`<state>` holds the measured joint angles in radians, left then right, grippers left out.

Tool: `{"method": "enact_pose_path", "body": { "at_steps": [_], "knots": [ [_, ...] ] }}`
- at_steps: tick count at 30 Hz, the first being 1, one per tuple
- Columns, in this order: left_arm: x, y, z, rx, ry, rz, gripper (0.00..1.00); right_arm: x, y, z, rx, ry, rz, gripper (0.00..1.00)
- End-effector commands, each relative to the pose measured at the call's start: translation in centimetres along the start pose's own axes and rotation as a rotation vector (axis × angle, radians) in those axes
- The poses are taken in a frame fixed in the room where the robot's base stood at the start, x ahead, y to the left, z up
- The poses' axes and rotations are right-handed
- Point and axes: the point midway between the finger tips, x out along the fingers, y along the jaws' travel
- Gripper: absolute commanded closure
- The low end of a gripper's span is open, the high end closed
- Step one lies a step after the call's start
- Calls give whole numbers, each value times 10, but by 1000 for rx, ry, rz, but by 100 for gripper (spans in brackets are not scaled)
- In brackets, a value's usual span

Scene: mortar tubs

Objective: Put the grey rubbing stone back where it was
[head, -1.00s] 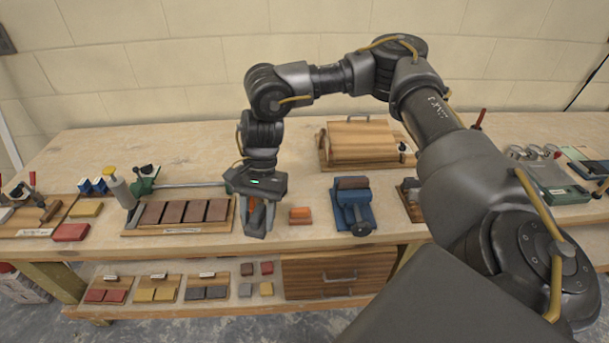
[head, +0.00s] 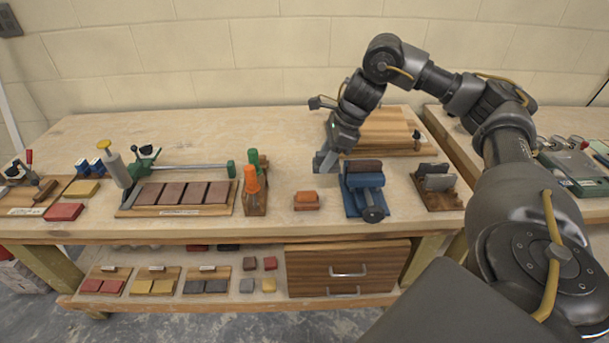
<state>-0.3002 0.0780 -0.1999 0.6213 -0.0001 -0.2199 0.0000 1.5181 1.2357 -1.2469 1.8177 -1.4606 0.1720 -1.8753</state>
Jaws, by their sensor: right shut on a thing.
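My right gripper (head: 323,168) points down above the bench, just left of the back of the blue vise (head: 364,188). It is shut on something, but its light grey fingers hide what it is. I cannot make out a grey rubbing stone for certain in the jaws. A grey block (head: 247,285) and a dark grey pair (head: 205,286) lie on the lower shelf; I cannot tell whether either is the rubbing stone. A rack (head: 447,201) with grey plates stands to the right of the vise. My left gripper is not in view.
An orange-brown block (head: 306,201) lies in front of the gripper. A wooden stand (head: 255,205) with green and orange handled tools is to the left, beside a board of brown blocks (head: 181,193). The back left bench is clear.

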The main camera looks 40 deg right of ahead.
Motion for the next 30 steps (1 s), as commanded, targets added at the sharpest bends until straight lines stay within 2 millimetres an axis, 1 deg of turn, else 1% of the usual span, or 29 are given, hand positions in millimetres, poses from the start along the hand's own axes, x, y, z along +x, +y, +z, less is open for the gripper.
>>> {"method": "enact_pose_path", "body": {
  "at_steps": [1,2,6,9,12,16,23,25,27,30],
  "knots": [
    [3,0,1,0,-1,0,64,11,-12,4,3,-1,4,83],
    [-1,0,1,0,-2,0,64,13,-19,8,4,0,3,83],
    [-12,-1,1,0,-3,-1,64,32,-51,18,3,1,2,83],
    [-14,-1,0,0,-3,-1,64,56,-65,15,1,3,4,83],
    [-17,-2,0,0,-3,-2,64,73,-76,15,1,1,2,83],
    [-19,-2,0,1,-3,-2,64,87,-86,14,-1,0,2,83],
    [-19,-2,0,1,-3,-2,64,93,-90,14,-2,-1,1,83],
    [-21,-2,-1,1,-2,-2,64,99,-94,14,-2,1,2,83],
    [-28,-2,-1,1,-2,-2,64,108,-92,8,-1,3,4,83],
    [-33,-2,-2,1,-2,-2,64,119,-92,3,-1,2,3,83]
  ]
}}
